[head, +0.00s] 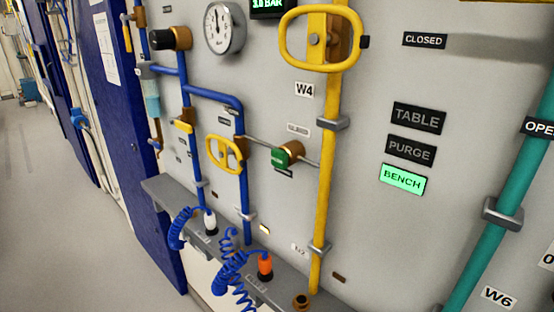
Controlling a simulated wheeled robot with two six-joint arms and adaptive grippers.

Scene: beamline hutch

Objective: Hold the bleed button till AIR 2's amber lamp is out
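Another small brown lamp-like piece (338,277) further right looks dark. A green block on a brass fitting (281,158) sits between the blue pipe and the yellow pipe. Neither of my grippers shows in the head view.
Blue pipes (247,195), a yellow pipe (325,180) with yellow handles (320,38), and a teal pipe (505,195) run down the panel. Coiled blue hoses (228,270) hang at the shelf (160,187). A gauge (222,27) and a lit BENCH sign (403,180) are above. The left floor is clear.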

